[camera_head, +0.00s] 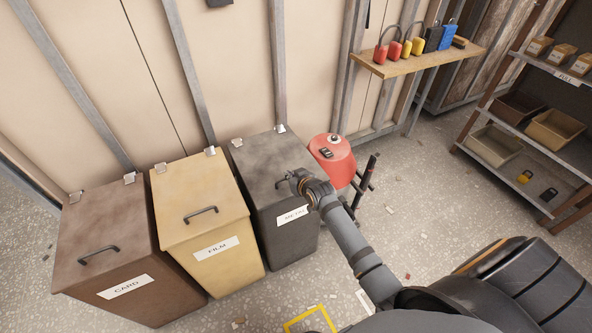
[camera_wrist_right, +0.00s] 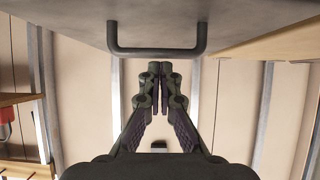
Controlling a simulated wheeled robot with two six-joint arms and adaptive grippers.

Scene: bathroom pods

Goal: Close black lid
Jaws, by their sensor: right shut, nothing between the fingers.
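The black lid (camera_head: 262,158) lies flat on the dark metal bin (camera_head: 288,240), level with the lids beside it; I see no gap at its front edge. My right gripper (camera_head: 298,180) is above the lid's front right part, close to its handle, and covers part of it. In the wrist view, which looks upside down, the lid (camera_wrist_right: 75,12) and its dark handle (camera_wrist_right: 155,52) fill the top. My right gripper (camera_wrist_right: 160,70) is shut and empty, its fingertips close to the handle; contact cannot be told. My left gripper is out of view.
A yellow film bin (camera_head: 205,200) and a brown card bin (camera_head: 105,235) stand left of the black one. A red container (camera_head: 333,155) stands right behind my wrist. A padlock shelf (camera_head: 415,62) hangs on the wall; a rack (camera_head: 545,140) stands far right.

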